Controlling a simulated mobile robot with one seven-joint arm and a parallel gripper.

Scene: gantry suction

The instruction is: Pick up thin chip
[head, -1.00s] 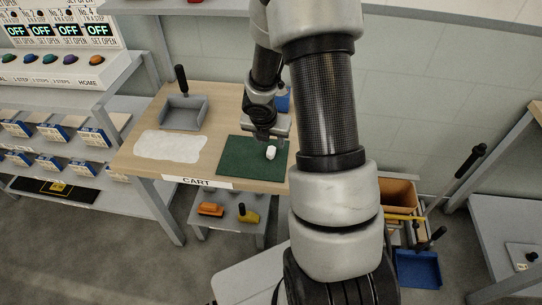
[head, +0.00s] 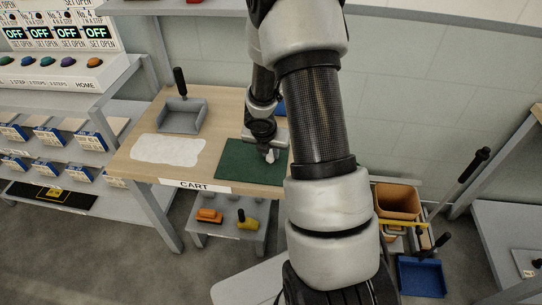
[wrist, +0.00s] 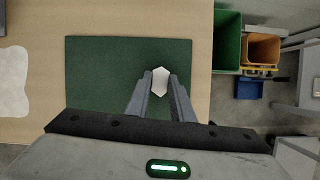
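A small white chip (head: 271,156) is at the right part of a dark green mat (head: 236,160) on the cart's wooden top. In the wrist view the chip (wrist: 160,81) appears as a pale six-sided piece between the fingertips of my gripper (wrist: 161,78). The fingers stand apart, one on each side of it, with little gap; contact is not clear. The mat (wrist: 100,75) spreads out to the left of the fingers. In the head view my gripper (head: 269,152) is low over the mat and partly covers the chip.
A grey tray (head: 182,115) with a black handle and a white irregular sheet (head: 167,150) lie on the cart top to the left. Green (wrist: 227,40) and orange (wrist: 262,48) bins stand beyond the cart's right edge. The mat's left part is clear.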

